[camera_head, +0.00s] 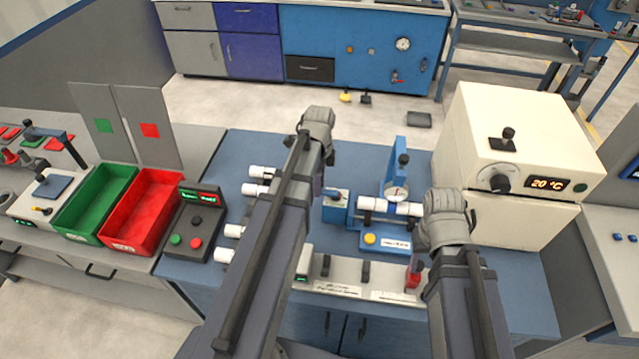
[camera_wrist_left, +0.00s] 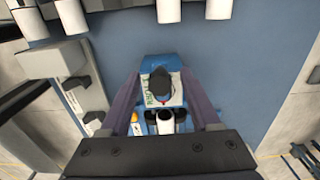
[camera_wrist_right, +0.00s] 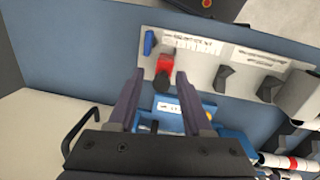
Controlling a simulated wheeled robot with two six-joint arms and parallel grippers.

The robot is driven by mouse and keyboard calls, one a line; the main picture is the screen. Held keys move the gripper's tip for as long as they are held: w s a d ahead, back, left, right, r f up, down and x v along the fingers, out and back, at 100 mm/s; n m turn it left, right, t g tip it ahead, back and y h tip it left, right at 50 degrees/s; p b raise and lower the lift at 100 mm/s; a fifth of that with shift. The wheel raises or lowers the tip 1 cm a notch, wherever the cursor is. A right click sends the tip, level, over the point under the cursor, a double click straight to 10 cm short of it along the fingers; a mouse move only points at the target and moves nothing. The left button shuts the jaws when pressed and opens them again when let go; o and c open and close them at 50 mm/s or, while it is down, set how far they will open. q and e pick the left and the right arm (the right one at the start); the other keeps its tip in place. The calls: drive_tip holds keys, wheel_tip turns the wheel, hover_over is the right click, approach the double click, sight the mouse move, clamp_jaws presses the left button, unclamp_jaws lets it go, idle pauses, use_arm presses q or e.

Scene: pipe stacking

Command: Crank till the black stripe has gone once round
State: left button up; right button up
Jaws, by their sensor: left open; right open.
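The blue pipe fixture stands mid-bench in the head view, with a white pipe (camera_head: 374,205) lying across it. The pipe, with red and dark bands, also shows in the right wrist view (camera_wrist_right: 277,160). A dark-knobbed control (camera_head: 336,194) sits at the fixture's left end. My left gripper (camera_wrist_left: 161,80) is open, its fingers either side of this black knob (camera_wrist_left: 160,82); I cannot tell whether they touch it. I cannot make out a crank or pick out the black stripe for certain.
White pipes (camera_head: 256,189) lie left of my left arm. A cream oven (camera_head: 518,150) stands at right. Green (camera_head: 91,205) and red (camera_head: 140,207) bins are at left.

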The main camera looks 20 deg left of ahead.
use_arm(q)
drive_tip(key=shift+c, duration=0.3)
clamp_jaws()
